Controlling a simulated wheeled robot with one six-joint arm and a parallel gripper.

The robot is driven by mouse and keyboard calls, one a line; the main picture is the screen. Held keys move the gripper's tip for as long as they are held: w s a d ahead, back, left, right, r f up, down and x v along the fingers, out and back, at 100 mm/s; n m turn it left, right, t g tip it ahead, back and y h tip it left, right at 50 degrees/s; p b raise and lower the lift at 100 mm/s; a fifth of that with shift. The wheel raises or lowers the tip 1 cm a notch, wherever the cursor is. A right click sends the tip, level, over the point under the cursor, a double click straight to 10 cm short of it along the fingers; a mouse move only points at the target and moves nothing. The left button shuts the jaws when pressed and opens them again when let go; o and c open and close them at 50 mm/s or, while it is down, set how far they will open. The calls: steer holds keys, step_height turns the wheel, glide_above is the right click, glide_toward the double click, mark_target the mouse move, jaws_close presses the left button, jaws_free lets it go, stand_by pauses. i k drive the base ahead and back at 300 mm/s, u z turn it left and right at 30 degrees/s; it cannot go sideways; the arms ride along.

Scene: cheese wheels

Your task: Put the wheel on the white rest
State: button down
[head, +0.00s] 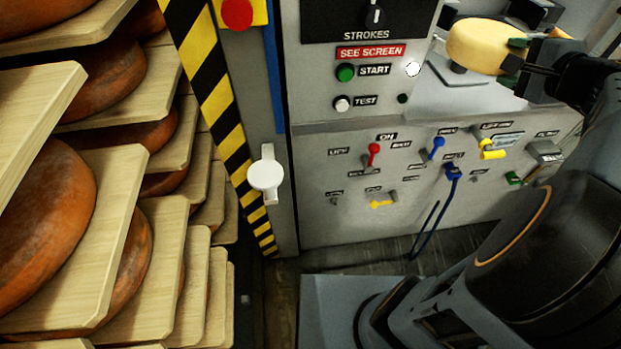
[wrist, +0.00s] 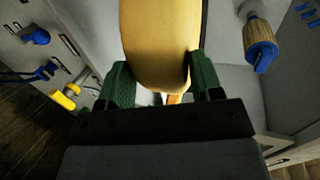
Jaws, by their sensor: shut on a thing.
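The pale yellow cheese wheel (head: 478,46) is at the upper right of the head view, above the machine's grey top. It fills the upper middle of the wrist view (wrist: 160,40). My gripper (head: 515,53) is shut on it, with a green finger on either side of its edge in the wrist view (wrist: 158,82). The wheel looks held up, but its gap to the surface below is hard to judge. A light-edged grey plate (head: 455,76) shows partly under the wheel. I cannot tell for sure which thing is the white rest.
Wooden shelves (head: 105,245) with brown-orange wheels fill the left. A striped post (head: 215,95) and a white round-ended fitting (head: 265,175) stand beside the machine. The control panel (head: 330,225) has small coloured levers. A blue-tipped wooden handle (wrist: 260,40) is at right in the wrist view.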

mark_target(265, 173)
steer(key=u, duration=0.05)
steer(key=k, duration=0.5)
steer(key=u, duration=0.8)
steer(key=k, duration=0.45)
steer(key=u, duration=0.45)
